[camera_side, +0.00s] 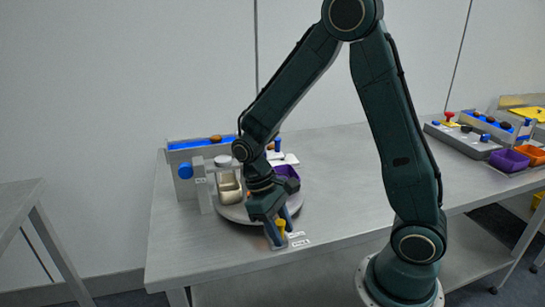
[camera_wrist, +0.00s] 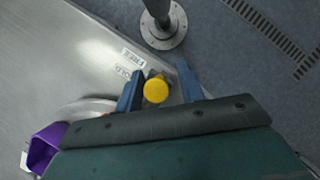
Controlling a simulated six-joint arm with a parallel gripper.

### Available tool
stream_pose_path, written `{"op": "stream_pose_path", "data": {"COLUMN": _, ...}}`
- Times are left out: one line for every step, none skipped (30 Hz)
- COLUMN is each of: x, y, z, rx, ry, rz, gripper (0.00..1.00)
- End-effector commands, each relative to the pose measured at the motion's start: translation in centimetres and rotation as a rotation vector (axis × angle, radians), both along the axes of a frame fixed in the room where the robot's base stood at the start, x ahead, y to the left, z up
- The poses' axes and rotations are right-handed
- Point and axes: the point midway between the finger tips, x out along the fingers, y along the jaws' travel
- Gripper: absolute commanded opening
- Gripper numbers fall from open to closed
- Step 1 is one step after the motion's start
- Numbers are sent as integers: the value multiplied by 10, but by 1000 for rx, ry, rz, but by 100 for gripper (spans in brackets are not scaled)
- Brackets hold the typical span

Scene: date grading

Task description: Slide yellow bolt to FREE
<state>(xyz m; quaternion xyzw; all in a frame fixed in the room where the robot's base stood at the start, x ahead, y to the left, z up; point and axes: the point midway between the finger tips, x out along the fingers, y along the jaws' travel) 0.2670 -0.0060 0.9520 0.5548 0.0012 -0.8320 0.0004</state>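The yellow bolt (camera_side: 281,225) stands upright near the table's front edge, with its round yellow knob (camera_wrist: 156,91) showing in the wrist view. My gripper (camera_side: 276,234) points down over it. In the wrist view my gripper's blue fingers (camera_wrist: 160,90) are open, one on each side of the knob. A gap shows between the knob and the right finger; the left finger is close to it, contact unclear. The HOLD label (camera_wrist: 122,72) lies roughly level with the knob. The FREE label (camera_wrist: 131,55) lies beyond HOLD, farther up the picture. The bolt's base is mostly hidden by the fingers.
A round grey turntable (camera_side: 236,213) with a cream cup (camera_side: 229,190) and a purple cup (camera_side: 286,172) is beside my gripper.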

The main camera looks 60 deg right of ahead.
Motion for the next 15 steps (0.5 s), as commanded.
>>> {"op": "stream_pose_path", "data": {"x": 0, "y": 0, "z": 0, "rx": 0, "ry": -1, "rz": -1, "gripper": 38}}
{"op": "stream_pose_path", "data": {"x": 1, "y": 0, "z": 1, "rx": 0, "ry": -1, "rz": -1, "gripper": 38}}
{"op": "stream_pose_path", "data": {"x": 1, "y": 0, "z": 1, "rx": 0, "ry": -2, "rz": -1, "gripper": 38}}
{"op": "stream_pose_path", "data": {"x": 2, "y": -1, "z": 2, "rx": 0, "ry": -2, "rz": -1, "gripper": 38}}
{"op": "stream_pose_path", "data": {"x": 2, "y": -1, "z": 3, "rx": 0, "ry": -3, "rz": -1, "gripper": 38}}
{"op": "stream_pose_path", "data": {"x": 3, "y": -1, "z": 5, "rx": -2, "ry": -3, "rz": -1, "gripper": 38}}
{"op": "stream_pose_path", "data": {"x": 4, "y": -1, "z": 7, "rx": -2, "ry": -3, "rz": -1, "gripper": 38}}
{"op": "stream_pose_path", "data": {"x": 4, "y": -1, "z": 9, "rx": -2, "ry": -3, "rz": -1, "gripper": 38}}
{"op": "stream_pose_path", "data": {"x": 6, "y": -1, "z": 12, "rx": -2, "ry": -4, "rz": -1, "gripper": 38}}
{"op": "stream_pose_path", "data": {"x": 7, "y": -1, "z": 14, "rx": -2, "ry": -5, "rz": -1, "gripper": 38}}
{"op": "stream_pose_path", "data": {"x": 8, "y": -1, "z": 17, "rx": -2, "ry": -4, "rz": -1, "gripper": 38}}
{"op": "stream_pose_path", "data": {"x": 10, "y": -1, "z": 21, "rx": -2, "ry": -5, "rz": -1, "gripper": 38}}
{"op": "stream_pose_path", "data": {"x": 11, "y": -1, "z": 25, "rx": -2, "ry": -5, "rz": -1, "gripper": 38}}
{"op": "stream_pose_path", "data": {"x": 13, "y": -1, "z": 29, "rx": -2, "ry": -6, "rz": -1, "gripper": 38}}
{"op": "stream_pose_path", "data": {"x": 15, "y": -1, "z": 34, "rx": -1, "ry": -5, "rz": -1, "gripper": 38}}
